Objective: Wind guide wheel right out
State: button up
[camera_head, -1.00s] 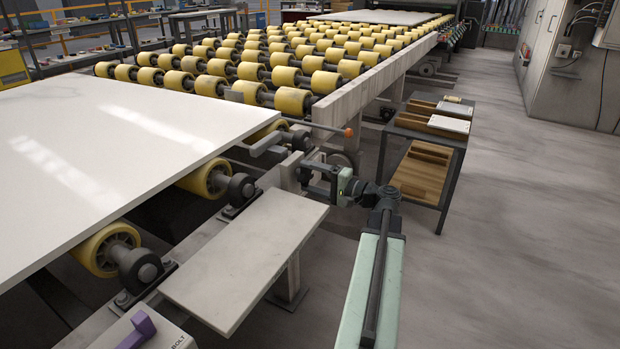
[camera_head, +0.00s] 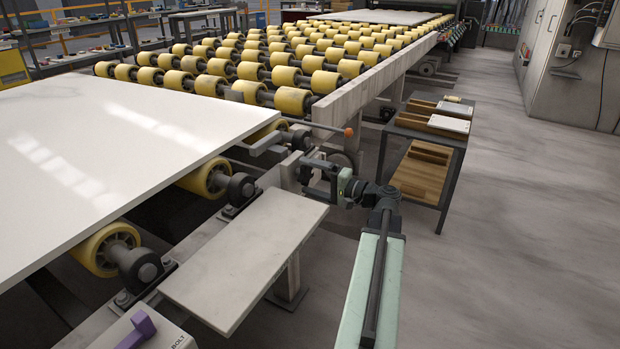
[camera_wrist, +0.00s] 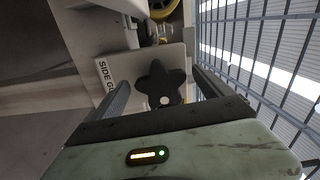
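A black star-shaped knob (camera_wrist: 160,84) sits on a pale housing marked "SIDE G…" (camera_wrist: 105,76), the rest of the label being cut off by my finger. In the wrist view my gripper (camera_wrist: 161,78) is open, with one finger on each side of the knob and a visible gap at both sides. In the head view my gripper (camera_head: 308,174) is at the slab line's near edge, by the side guide bracket (camera_head: 290,172). The knob is not clear there. I cannot tell which part is the guide wheel.
A white slab (camera_head: 110,140) lies on yellow rollers at left. A rod with an orange end (camera_head: 348,132) sticks out above my gripper. A pale plate (camera_head: 245,255) is in front. A cart (camera_head: 440,128) stands at right; the floor (camera_head: 530,230) beyond is clear.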

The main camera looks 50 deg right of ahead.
jog(key=v, duration=0.7)
jog(key=shift+s, duration=0.4)
jog(key=shift+d, duration=0.1)
